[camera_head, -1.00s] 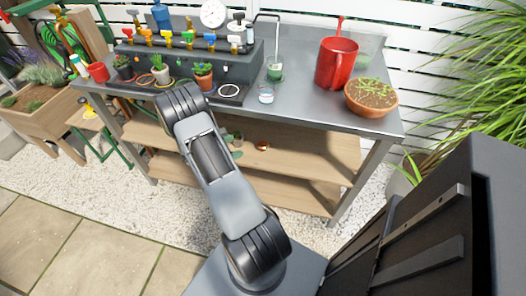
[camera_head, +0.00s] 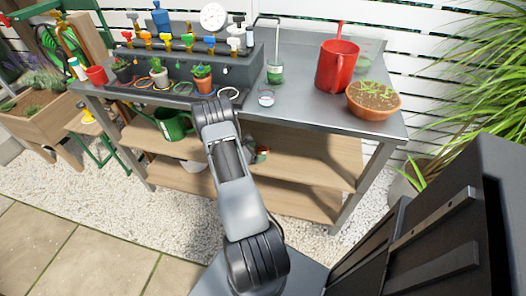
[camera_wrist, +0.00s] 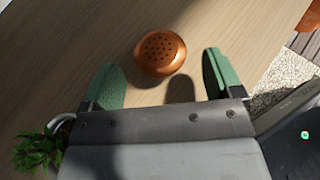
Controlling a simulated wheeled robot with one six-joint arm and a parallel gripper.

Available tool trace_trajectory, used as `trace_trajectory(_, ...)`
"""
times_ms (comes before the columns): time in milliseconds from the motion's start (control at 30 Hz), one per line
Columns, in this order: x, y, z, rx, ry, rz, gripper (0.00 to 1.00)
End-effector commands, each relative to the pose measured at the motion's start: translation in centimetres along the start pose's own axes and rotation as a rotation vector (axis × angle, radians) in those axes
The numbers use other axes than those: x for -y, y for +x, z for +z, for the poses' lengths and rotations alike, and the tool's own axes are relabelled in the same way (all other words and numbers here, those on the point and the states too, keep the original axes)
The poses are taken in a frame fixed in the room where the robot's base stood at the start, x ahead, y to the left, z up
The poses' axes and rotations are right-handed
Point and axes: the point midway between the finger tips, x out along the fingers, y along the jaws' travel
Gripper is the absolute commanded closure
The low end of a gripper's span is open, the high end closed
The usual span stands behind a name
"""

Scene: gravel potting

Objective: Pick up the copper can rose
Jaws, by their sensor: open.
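The copper can rose (camera_wrist: 160,53) is a round copper head with a perforated face. In the wrist view it lies on a pale wooden shelf (camera_wrist: 60,40), perforated face showing. My gripper (camera_wrist: 160,62) is open, its two green fingers to either side of the rose. The rose sits between the fingertips and slightly beyond them, with a visible space on each side. In the head view my arm reaches down to the bench's lower shelves (camera_head: 320,160) and my gripper is hidden there. A small copper-red bit shows beside my arm; I cannot tell if it is the rose.
A green watering can (camera_head: 174,124) stands on the shelf left of my arm. The metal bench top (camera_head: 310,103) overhangs the shelves. A leafy plant (camera_wrist: 38,150) is close to my gripper's left side. An orange-brown object (camera_wrist: 311,18) is at the far right corner.

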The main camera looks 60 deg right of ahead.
Motion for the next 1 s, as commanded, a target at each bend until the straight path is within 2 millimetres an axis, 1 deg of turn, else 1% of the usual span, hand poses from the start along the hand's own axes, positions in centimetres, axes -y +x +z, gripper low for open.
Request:
trace_trajectory(33, 0.0, 0.9, -0.2, 0.0, 0.002, -0.003, 0.15)
trace_trajectory(200, 0.0, 2.7, -0.2, -0.001, 0.0, -0.001, 0.15)
trace_trajectory(300, 0.0, 3.1, -0.1, -0.001, 0.001, -0.001, 0.15)
trace_trajectory(533, 0.0, 3.2, 0.0, 0.0, 0.0, 0.001, 0.15)
trace_trajectory(567, 0.0, 3.1, 0.0, 0.0, 0.0, 0.001, 0.17)
trace_trajectory(1000, 0.0, 3.1, 0.0, -0.001, 0.001, 0.0, 0.59)
